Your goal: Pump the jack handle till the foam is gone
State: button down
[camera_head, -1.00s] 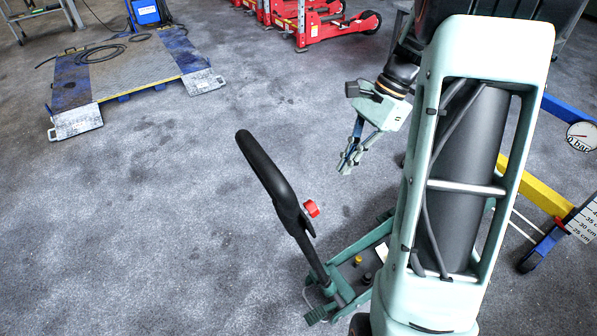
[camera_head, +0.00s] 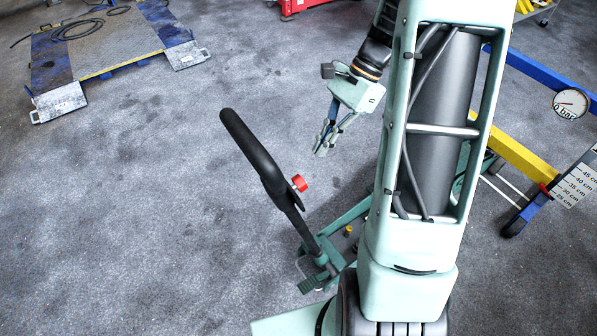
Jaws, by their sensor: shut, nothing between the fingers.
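The trolley jack's black handle (camera_head: 250,150) slants up to the left from its green base, with a bent top and a red knob (camera_head: 299,183) on its shaft. The green jack frame (camera_head: 345,218) sits low on the floor, partly hidden behind my arm column. My gripper (camera_head: 320,152) is shut and empty, pointing down to the right of the handle and above the red knob in the picture. It appears apart from the handle. No foam can be made out.
A round gauge (camera_head: 570,103) marked bar and a centimetre scale (camera_head: 575,182) stand at the right by a yellow and blue beam (camera_head: 522,158). A low platform (camera_head: 105,48) lies at the upper left. The floor left of the handle is clear.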

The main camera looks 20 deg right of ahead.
send_near(298, 187)
jog(key=x, duration=0.3)
jog(key=shift+s+a+f, duration=0.2)
jog(key=shift+s+a, duration=0.05)
jog(key=shift+a, duration=0.55)
jog(key=shift+s+a+f, duration=0.15)
jog(key=shift+s+a, duration=0.05)
jog(key=shift+a, duration=0.65)
